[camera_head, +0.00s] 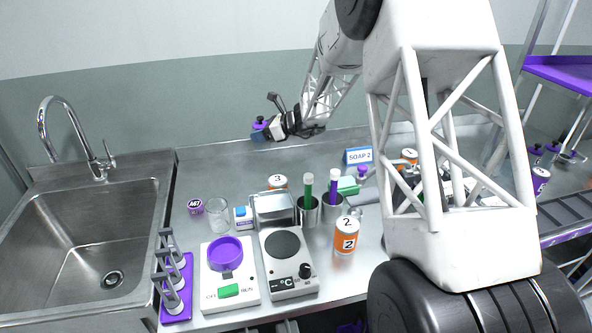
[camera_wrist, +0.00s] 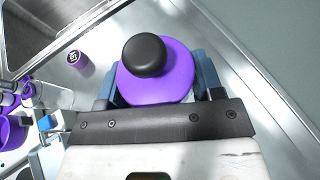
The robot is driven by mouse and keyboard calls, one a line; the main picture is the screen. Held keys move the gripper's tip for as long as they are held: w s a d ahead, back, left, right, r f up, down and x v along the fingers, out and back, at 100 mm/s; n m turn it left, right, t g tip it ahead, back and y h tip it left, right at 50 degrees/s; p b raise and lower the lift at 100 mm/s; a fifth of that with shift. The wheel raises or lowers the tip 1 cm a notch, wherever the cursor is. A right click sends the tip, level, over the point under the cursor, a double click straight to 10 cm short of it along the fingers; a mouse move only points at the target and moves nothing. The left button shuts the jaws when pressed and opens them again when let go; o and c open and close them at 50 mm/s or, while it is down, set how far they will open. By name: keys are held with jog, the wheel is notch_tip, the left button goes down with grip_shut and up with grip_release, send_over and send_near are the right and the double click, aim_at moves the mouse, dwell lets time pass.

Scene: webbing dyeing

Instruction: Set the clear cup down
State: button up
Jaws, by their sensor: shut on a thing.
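The clear cup (camera_head: 218,215) stands upright on the steel counter, right of the sink and beside a small purple jar. Clear glass, likely this cup, also shows at the left of the wrist view (camera_wrist: 55,97). My gripper (camera_head: 262,129) is raised over the back of the counter, well away from the cup. In the wrist view my gripper's blue fingers (camera_wrist: 156,82) are shut on a round purple thing with a black knob (camera_wrist: 180,70). Its lower part is hidden. The cup is not in my gripper.
The sink (camera_head: 80,240) is at the left. A purple jar (camera_head: 195,206), a white box with a blue top (camera_head: 243,218), a hotplate (camera_head: 288,280) and a device with a purple ring (camera_head: 230,285) surround the cup.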

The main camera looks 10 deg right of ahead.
jog(key=d+m+t+h, duration=0.1)
jog(key=d, duration=1.1)
jog(key=shift+s+m+t, duration=0.3)
jog(key=shift+s, duration=0.1)
jog(key=shift+d, duration=0.1)
notch_tip(320, 180, down, 6)
jog(key=shift+f, duration=0.15)
jog(key=shift+f, duration=1.85)
jog(key=o, duration=1)
jog(key=shift+f, duration=0.1)
jog(key=shift+o, duration=0.2)
